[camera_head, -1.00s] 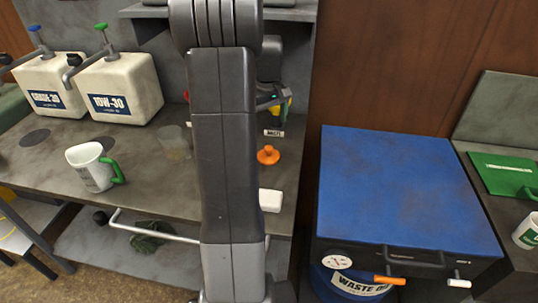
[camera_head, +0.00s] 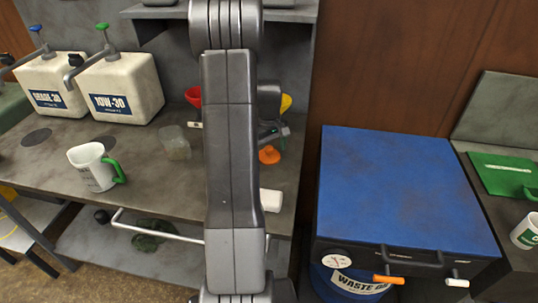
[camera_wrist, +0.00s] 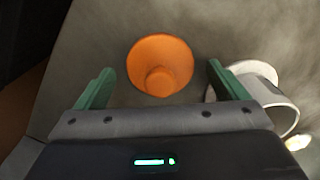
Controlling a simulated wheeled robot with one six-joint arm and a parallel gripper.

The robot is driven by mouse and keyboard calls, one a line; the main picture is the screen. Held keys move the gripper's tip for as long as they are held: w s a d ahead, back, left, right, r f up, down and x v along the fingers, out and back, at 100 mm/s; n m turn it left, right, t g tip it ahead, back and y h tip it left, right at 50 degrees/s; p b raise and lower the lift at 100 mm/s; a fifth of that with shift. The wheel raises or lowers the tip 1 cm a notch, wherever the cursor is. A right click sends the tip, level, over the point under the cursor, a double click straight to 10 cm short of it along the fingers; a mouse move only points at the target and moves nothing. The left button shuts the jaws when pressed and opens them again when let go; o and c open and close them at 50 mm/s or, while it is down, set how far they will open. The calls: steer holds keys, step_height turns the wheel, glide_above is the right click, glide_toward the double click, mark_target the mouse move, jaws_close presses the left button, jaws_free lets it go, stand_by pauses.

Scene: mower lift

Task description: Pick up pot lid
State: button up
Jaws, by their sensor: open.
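The orange pot lid (camera_head: 269,155), a round disc with a knob, lies on the grey workbench, partly covered by my arm and gripper. In the wrist view the lid (camera_wrist: 160,58) sits between and a little beyond my fingertips, its knob towards me. My gripper (camera_head: 274,134) is above the lid in the head view. In the wrist view my gripper (camera_wrist: 160,72) shows its two green fingers apart, one on each side of the lid, with nothing held.
A white rounded object (camera_wrist: 272,97) stands close beside the right finger. A clear beaker (camera_head: 175,142) and a white mug with green handle (camera_head: 92,167) stand left on the bench. Red (camera_head: 193,97) and yellow (camera_head: 286,102) funnels are behind. A blue-topped cabinet (camera_head: 400,190) is right.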

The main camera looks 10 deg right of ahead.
steer(key=c, duration=1.1)
steer(key=shift+o, duration=0.2)
